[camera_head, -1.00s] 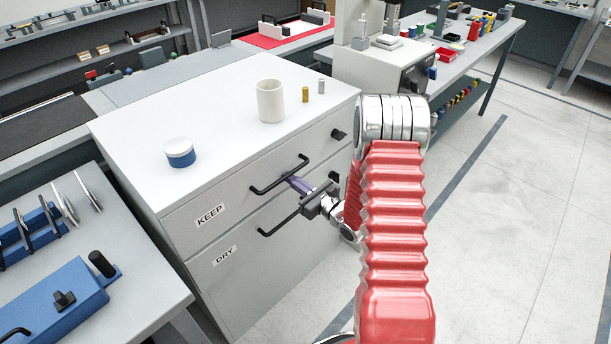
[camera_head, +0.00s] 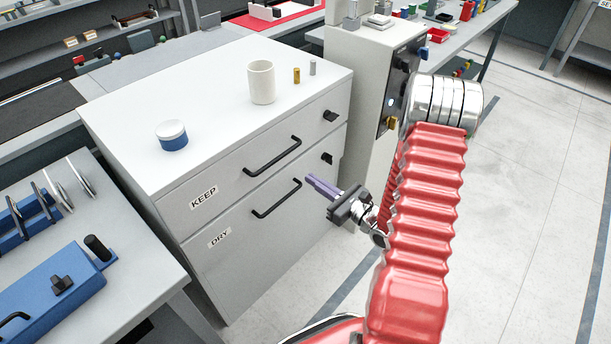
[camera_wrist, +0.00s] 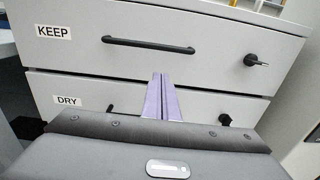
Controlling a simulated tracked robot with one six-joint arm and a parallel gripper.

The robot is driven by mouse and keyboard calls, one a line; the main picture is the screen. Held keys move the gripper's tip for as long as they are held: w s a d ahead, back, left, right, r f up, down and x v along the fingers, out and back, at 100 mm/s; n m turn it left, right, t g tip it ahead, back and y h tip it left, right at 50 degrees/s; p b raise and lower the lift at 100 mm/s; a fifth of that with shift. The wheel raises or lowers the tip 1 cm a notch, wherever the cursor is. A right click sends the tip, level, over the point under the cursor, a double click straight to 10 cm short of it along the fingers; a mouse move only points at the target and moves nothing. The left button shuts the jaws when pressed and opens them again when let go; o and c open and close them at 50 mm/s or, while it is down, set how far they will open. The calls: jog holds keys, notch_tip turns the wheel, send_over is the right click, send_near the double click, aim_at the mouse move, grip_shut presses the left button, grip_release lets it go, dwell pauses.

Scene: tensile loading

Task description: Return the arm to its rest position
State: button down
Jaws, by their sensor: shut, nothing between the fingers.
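My gripper (camera_head: 322,186) is in front of the cabinet, at the right end of the lower drawer's handle in the head view. Its purple fingers are together with nothing between them. In the wrist view the gripper (camera_wrist: 162,95) points at the drawer fronts, below the upper handle (camera_wrist: 148,44). The fingers look clear of the upper handle; whether they touch anything else I cannot tell. My red arm reaches up on the right of the head view and bends back down to the gripper.
The grey cabinet (camera_head: 130,150) has a KEEP drawer (camera_head: 235,181) and a DRY drawer (camera_head: 235,252), both looking shut. A white cup (camera_head: 261,82), a blue-and-white jar (camera_head: 172,135) and two small cylinders stand on top. A machine (camera_head: 365,75) stands behind right. Floor at right is clear.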

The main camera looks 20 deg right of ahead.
jog(key=shift+s+d, duration=0.15)
jog(key=shift+s, duration=0.35)
jog(key=shift+f, duration=0.1)
